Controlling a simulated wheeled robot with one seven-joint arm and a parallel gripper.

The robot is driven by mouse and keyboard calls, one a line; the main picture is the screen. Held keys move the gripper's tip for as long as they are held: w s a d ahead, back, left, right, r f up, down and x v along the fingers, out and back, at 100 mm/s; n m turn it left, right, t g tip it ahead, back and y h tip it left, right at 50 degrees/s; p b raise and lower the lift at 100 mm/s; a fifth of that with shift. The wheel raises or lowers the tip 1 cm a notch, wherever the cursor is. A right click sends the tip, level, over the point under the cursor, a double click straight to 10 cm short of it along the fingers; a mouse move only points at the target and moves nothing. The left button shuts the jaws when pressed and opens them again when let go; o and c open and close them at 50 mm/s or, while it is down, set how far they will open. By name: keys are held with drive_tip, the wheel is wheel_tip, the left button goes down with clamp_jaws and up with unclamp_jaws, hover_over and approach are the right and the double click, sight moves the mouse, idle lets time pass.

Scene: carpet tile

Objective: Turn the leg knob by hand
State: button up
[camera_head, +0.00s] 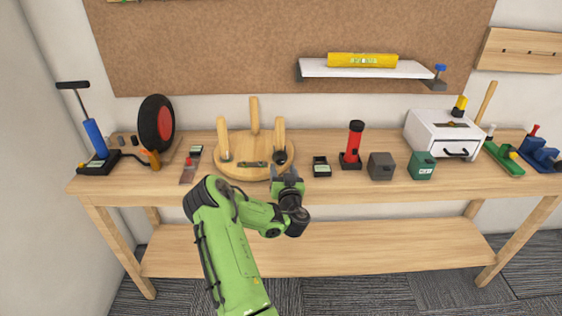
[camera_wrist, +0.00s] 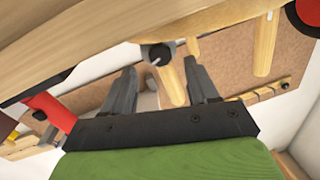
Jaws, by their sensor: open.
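An upturned round wooden stool (camera_head: 228,174) with three legs lies on the bench, seat down. A dark round knob (camera_head: 281,158) sits at the foot of its right front leg (camera_head: 279,135). My gripper (camera_head: 288,174) is just in front of that knob, at the near edge of the stool. In the wrist view the knob (camera_wrist: 158,54) has a pale pointer mark on its face. There my gripper's two grey fingers (camera_wrist: 160,68) are open, one on each side, with the knob just beyond the fingertips. No contact is visible.
A small black box (camera_head: 321,167) stands right of the stool, then a red torch-like cylinder (camera_head: 355,140). A red-and-grey tool (camera_head: 188,168) lies to the left, beside a wheel (camera_head: 157,124). The bench's front edge (camera_head: 240,200) runs below my gripper.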

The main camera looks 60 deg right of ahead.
sight(280, 162)
drive_tip(key=x, duration=0.4)
drive_tip(key=shift+p, duration=0.3)
drive_tip(key=c, duration=1)
drive_tip(key=shift+a+r+n+p, duration=0.1)
drive_tip(key=shift+r+n+p, duration=0.1)
drive_tip(key=shift+n+p, duration=0.8)
drive_tip(key=shift+c, duration=0.2)
drive_tip(key=shift+f+n, duration=0.1)
drive_tip(key=shift+n, duration=0.5)
drive_tip(key=o, duration=1)
